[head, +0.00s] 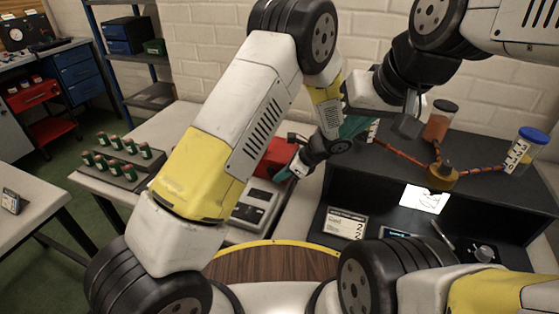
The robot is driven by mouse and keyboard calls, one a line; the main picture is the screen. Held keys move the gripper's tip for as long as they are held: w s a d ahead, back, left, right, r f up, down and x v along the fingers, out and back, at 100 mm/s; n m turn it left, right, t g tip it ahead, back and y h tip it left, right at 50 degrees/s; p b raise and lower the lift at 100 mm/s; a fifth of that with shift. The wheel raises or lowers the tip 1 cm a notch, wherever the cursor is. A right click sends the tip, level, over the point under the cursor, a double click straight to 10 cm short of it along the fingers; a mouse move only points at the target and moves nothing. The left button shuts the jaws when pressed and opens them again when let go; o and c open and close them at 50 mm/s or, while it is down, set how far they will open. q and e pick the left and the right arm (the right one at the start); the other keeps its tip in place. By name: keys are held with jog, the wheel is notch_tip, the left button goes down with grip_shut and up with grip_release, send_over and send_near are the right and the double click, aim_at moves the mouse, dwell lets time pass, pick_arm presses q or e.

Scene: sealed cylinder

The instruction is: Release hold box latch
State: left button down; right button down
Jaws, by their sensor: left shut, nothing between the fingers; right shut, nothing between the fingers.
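A red box (279,154) sits at the back of the left bench, partly hidden behind my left arm; it may be the hold box. I cannot make out a latch on it. My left gripper (284,174) is shut and empty, its teal fingertips pointing down-left in front of the red box. I cannot tell whether they touch it. My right gripper (354,127) is shut and empty, close to the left gripper's wrist and near the left end of the black bench unit, partly hidden by the arms.
A grey device (253,207) lies before the red box. A rack of green cylinders (118,170) stands at left. The black unit (480,185) carries an amber jar (439,122), a blue-lidded jar (526,150), striped hoses with a brass hub (443,173), and cards (345,224). My crossing arms crowd the middle.

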pick_arm(q)
jog(key=shift+a, duration=0.15)
jog(key=shift+w+a+r, duration=0.2)
jog(key=shift+a, duration=0.2)
jog(key=shift+w+a+r, duration=0.15)
jog(key=shift+a, duration=0.2)
jog(key=shift+r, duration=0.1)
jog(key=d+v, duration=0.1)
jog(key=v, duration=1.1)
jog(key=shift+s+f, duration=0.2)
jog(key=shift+s, duration=0.05)
